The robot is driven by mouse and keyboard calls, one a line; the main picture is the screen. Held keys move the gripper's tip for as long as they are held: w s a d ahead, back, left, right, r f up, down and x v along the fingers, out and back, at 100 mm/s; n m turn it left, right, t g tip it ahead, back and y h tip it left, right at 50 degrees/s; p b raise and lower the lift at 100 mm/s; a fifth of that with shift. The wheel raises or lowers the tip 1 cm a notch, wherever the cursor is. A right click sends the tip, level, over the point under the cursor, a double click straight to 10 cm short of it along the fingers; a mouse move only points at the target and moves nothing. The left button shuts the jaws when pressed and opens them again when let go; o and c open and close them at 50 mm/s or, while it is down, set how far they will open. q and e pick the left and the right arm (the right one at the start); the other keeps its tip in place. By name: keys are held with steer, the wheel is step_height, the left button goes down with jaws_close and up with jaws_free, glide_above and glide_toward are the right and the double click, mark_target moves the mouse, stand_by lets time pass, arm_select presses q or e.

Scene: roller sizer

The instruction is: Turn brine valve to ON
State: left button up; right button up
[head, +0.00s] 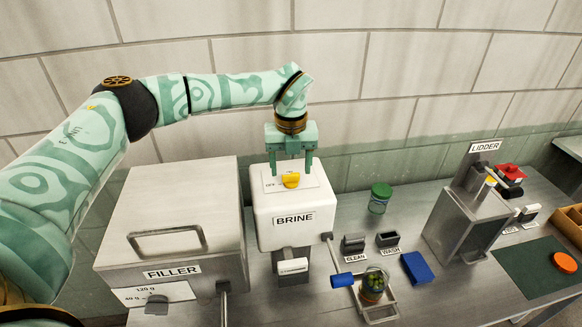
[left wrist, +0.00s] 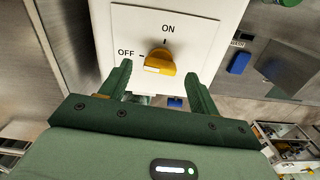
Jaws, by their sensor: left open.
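The brine valve is a yellow knob (head: 291,180) on a white plate on top of the white BRINE box (head: 292,214). In the left wrist view the knob (left wrist: 160,62) sits beside the OFF mark, with its handle lying roughly sideways toward OFF. The ON mark (left wrist: 168,29) is above it in that view. My left gripper (head: 290,166) points down over the knob with its green fingers open. In the left wrist view its fingers (left wrist: 158,80) stand on both sides of the knob, with gaps; I cannot tell their exact height. My right gripper is not in view.
The grey FILLER box (head: 170,215) stands close at the left. A green-lidded jar (head: 380,198), a jar in a metal holder (head: 373,286) and a blue block (head: 417,268) are to the right. The LIDDER machine (head: 468,215) is farther right.

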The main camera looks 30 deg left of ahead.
arm_select(q)
steer(key=shift+f, duration=1)
steer(key=c, duration=1)
steer(key=shift+m+p, duration=0.35)
steer(key=shift+m, duration=0.05)
steer(key=m+p, duration=0.1)
steer(key=m, duration=0.1)
steer(key=shift+r+m+p, duration=0.15)
steer(key=shift+m+p, duration=0.15)
steer(key=shift+m, duration=0.1)
steer(key=m+p, duration=0.1)
steer(key=m, duration=0.3)
steer(key=shift+m+p, duration=0.3)
steer(key=shift+p, duration=0.1)
steer(key=m+p, duration=0.1)
steer(key=m, duration=0.3)
steer(key=shift+m, duration=0.3)
steer(key=m+p, duration=0.1)
steer(key=m, duration=0.3)
steer(key=shift+w+a+m, duration=0.1)
steer(key=shift+m, duration=0.6)
